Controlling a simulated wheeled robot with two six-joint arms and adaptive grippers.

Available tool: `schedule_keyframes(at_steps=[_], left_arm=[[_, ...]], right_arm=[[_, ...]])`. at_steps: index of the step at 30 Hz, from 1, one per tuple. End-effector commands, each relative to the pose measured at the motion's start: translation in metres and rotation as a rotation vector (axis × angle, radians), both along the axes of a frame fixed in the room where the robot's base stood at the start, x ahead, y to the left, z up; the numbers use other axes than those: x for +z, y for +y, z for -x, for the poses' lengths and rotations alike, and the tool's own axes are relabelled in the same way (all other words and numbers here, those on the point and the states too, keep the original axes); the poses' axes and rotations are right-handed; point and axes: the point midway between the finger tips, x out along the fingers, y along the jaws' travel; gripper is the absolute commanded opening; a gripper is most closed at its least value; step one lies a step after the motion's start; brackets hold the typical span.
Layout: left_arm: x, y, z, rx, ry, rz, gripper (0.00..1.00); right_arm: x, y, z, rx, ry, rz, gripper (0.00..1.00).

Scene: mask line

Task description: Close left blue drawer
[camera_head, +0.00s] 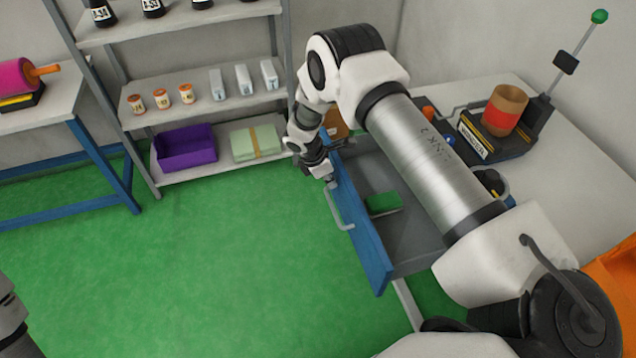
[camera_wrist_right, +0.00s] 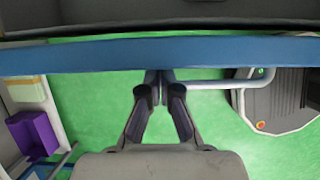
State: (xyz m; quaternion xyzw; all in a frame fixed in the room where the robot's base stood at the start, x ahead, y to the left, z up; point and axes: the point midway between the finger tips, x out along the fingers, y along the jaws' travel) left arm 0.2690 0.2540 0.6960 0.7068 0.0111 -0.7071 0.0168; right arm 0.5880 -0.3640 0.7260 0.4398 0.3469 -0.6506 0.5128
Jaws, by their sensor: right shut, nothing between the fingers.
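The blue drawer (camera_head: 367,235) stands pulled open under the right-hand table, with a grey inside and a green block (camera_head: 384,203) in it. Its pale bar handle (camera_head: 338,212) is on the outer face. My right gripper (camera_head: 329,180) is at the far end of the drawer's front panel, partly hidden by its own wrist. In the right wrist view the gripper (camera_wrist_right: 160,78) is shut and empty, its fingertips at the blue panel (camera_wrist_right: 100,56), beside the handle (camera_wrist_right: 205,86). I cannot tell if they touch. My left gripper is not in view.
The table (camera_head: 545,165) above the drawer holds a dark device with a brown and red roll (camera_head: 504,110). A shelf (camera_head: 215,105) with small bottles, a purple bin (camera_head: 186,148) and a pale green stack (camera_head: 257,143) stands behind. The green floor (camera_head: 220,250) left of the drawer is clear.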

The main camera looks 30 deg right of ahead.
Motion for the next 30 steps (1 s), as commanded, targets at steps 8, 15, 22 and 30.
schedule_keyframes(at_steps=[8,15,22,30], left_arm=[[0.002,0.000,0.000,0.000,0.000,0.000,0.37],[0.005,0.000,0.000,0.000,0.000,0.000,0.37],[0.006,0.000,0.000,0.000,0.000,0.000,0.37],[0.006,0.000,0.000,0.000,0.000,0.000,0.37]], right_arm=[[0.001,-0.072,0.018,-0.005,0.000,-0.002,0.00],[0.001,-0.136,0.033,-0.006,-0.001,-0.001,0.00],[0.000,-0.185,0.045,-0.004,-0.001,0.000,0.00],[0.000,-0.215,0.052,-0.001,0.000,0.000,0.00]])
